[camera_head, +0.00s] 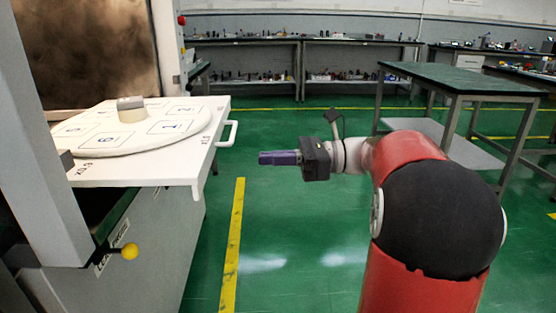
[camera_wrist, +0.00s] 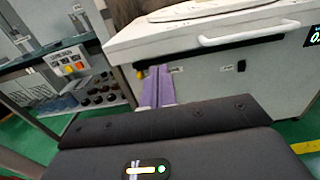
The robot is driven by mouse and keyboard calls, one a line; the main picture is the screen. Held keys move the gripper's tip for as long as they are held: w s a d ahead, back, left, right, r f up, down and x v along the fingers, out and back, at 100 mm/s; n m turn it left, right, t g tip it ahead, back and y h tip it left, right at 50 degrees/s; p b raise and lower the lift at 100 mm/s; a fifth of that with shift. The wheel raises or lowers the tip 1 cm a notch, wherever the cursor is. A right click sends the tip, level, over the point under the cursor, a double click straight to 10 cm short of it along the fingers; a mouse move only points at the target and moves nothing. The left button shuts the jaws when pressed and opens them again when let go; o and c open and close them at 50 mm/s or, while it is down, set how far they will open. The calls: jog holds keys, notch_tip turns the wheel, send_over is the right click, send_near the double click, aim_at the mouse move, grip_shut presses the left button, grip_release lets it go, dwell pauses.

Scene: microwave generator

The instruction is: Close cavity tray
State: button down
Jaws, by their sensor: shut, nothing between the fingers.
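The cavity tray (camera_head: 150,167) is a white slab pulled out of the machine at the left of the head view. It carries a round numbered plate (camera_head: 128,138) with a small grey and cream object (camera_head: 131,108) on it. A white bar handle (camera_head: 227,134) is on the tray's right front edge. The handle also shows in the wrist view (camera_wrist: 243,37). My gripper (camera_head: 262,158) has purple fingers, shut and empty, pointing left, to the right of the handle and apart from it. In the wrist view the fingers (camera_wrist: 158,85) appear below the tray edge.
The machine's grey frame post (camera_head: 45,130) and a yellow knob (camera_head: 130,251) stand at the left. A green-topped table (camera_head: 460,78) is at the right. Shelves with small items line the back wall. Green floor between machine and arm is clear.

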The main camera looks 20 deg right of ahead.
aim_at(209, 160)
jog(key=x, duration=0.9)
jog(key=shift+a, duration=0.15)
